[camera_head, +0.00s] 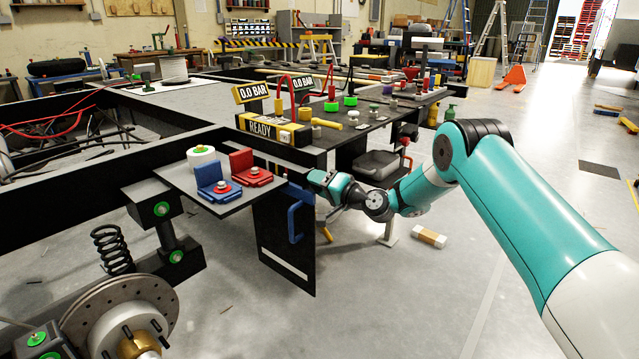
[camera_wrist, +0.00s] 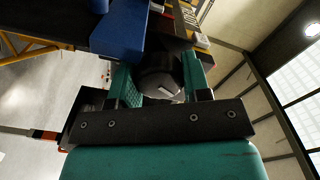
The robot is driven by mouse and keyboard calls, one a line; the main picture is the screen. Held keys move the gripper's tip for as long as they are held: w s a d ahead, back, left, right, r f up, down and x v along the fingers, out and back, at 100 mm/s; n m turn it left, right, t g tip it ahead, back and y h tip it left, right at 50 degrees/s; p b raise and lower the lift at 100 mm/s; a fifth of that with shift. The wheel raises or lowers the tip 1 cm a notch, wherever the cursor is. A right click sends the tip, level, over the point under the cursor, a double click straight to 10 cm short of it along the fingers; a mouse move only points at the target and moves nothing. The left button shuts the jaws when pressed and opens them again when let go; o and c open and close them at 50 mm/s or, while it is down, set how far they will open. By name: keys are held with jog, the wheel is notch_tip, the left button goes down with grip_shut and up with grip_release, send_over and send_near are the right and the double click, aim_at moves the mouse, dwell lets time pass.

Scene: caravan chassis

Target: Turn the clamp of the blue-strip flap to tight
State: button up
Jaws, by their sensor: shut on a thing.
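My gripper (camera_wrist: 160,88) is shut on a dark round clamp knob (camera_wrist: 162,72), which shows a short pale mark on its face. The knob sits between the two teal fingers. In the head view my gripper (camera_head: 318,180) is at the upper right edge of a black hanging flap (camera_head: 279,235), and the knob cannot be made out there. The flap has a pale strip near its bottom edge and a blue bent piece (camera_head: 295,222) on its right side. In the wrist view a blue part (camera_wrist: 117,32) lies close to the left finger.
A grey shelf (camera_head: 232,204) left of my gripper holds a blue block (camera_head: 216,184), a red block (camera_head: 249,168) and a white roll (camera_head: 201,155). Behind stands a black bench with a "READY" box (camera_head: 262,130). The floor right of the flap is mostly open.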

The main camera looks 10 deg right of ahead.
jog(key=shift+d, duration=0.1)
dwell(0.3)
jog(key=o, duration=0.9)
jog(key=b+v, duration=0.6)
jog(key=v, duration=1.1)
jog(key=shift+s+d, duration=0.1)
jog(key=shift+s, duration=0.05)
